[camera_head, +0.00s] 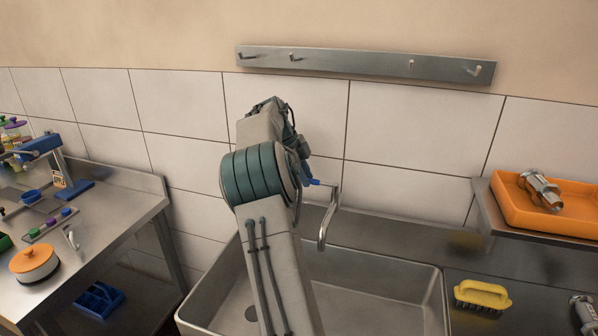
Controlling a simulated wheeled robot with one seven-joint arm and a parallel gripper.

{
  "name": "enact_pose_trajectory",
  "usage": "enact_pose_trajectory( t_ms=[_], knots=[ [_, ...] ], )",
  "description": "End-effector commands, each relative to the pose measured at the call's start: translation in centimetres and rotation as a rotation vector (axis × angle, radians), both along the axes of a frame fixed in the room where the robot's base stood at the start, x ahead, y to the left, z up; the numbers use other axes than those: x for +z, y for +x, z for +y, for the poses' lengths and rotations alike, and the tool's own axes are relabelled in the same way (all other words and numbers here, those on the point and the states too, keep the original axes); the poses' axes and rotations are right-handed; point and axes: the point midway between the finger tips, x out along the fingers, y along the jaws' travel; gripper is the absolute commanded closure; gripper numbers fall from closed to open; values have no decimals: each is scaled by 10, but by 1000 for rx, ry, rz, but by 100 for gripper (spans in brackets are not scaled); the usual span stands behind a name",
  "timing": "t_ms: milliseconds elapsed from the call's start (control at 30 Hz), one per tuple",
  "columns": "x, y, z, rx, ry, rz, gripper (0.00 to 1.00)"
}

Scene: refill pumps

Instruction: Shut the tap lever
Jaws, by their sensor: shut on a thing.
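The tap (328,222) is a metal swan-neck spout at the back of the sink, its outlet hanging over the basin. Its blue lever (315,182) shows as a short piece just left of the spout's top. My arm stands in front of the sink and hides the rest of the lever and the tap's base. My gripper (304,170) is mostly hidden behind my arm, with only dark parts showing close beside the lever. It is shut on the lever, though the fingertips are not clearly visible. I cannot see any water at the spout.
The steel sink (385,300) lies below my arm. A yellow brush (482,294) rests on the counter right of it. An orange tray (500,215) on a raised shelf holds a metal fitting (541,190). At left, a steel table (110,232) carries an orange-lidded pot (34,263).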

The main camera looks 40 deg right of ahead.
Motion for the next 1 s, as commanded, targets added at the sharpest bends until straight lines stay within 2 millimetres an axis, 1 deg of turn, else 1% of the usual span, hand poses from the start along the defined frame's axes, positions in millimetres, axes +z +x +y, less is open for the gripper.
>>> enact_pose_trajectory(
  t_ms=[133, 533, 567, 600, 633, 900, 1000],
  knots=[
    [2, 0, -4, -25, -3, 0, 100],
    [1, 0, -4, -31, -4, 1, 100],
    [1, 0, -4, -31, -4, 1, 78],
    [1, 0, -4, -30, -3, 0, 67],
    [1, 0, -4, -30, -3, 0, 59],
    [0, 2, -1, -24, -2, 0, 59],
    [4, 3, 1, -24, -2, 0, 59]
  ],
)
